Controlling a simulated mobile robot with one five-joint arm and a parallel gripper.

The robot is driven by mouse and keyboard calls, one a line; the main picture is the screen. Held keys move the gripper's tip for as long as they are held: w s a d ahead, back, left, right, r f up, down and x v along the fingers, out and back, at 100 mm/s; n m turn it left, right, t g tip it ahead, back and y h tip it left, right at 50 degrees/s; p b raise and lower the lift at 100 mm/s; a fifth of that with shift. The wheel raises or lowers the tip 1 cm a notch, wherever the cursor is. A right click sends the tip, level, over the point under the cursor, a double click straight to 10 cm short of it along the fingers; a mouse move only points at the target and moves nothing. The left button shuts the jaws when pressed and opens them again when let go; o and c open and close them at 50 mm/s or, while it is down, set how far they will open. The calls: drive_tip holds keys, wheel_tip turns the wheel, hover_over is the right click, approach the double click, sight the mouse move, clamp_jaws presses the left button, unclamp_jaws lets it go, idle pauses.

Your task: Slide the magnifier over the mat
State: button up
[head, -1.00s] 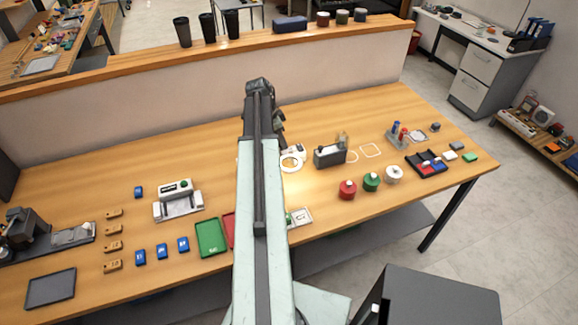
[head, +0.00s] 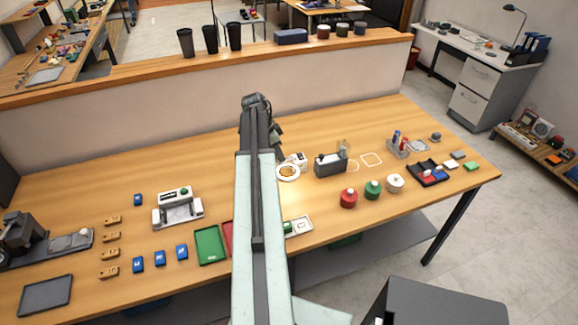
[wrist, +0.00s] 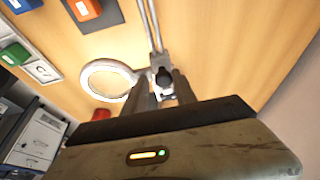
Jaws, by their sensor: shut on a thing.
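The magnifier (wrist: 92,69) is a white ring with a short arm leading to a dark knob (wrist: 163,77) at a pair of thin rails (wrist: 149,22). In the wrist view my gripper (wrist: 164,90) has its fingers at this knob and is shut on it. In the head view the magnifier ring (head: 288,179) lies low over the bench, just right of my arm, with bare wood seen through it. My arm hides the rails, the gripper tips and part of the bench there. I cannot make out the mat for certain.
A dark box (head: 330,166) stands right of the ring. Red (head: 349,199), green (head: 372,190) and white (head: 395,184) round pots stand in front of it. A partition (head: 120,128) closes the back.

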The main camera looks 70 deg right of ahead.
drive_tip(key=shift+w+a+f, duration=0.2)
drive_tip(key=shift+w+a, duration=1.05)
drive_tip(key=shift+w+a+f, duration=0.2)
drive_tip(key=shift+w+a, duration=1.05)
drive_tip(key=shift+w+a+f, duration=0.2)
drive_tip(key=shift+w+a, duration=1.05)
drive_tip(key=o, duration=0.8)
drive_tip(key=r+p, duration=0.2)
drive_tip(key=d+r+p, duration=0.1)
drive_tip(key=r+p, duration=0.1)
drive_tip(key=p, duration=0.1)
drive_tip(key=r+p, duration=0.2)
drive_tip(key=shift+w+d+r+p, duration=0.25)
drive_tip(key=shift+w+r+p, duration=0.05)
drive_tip(key=shift+w, duration=0.05)
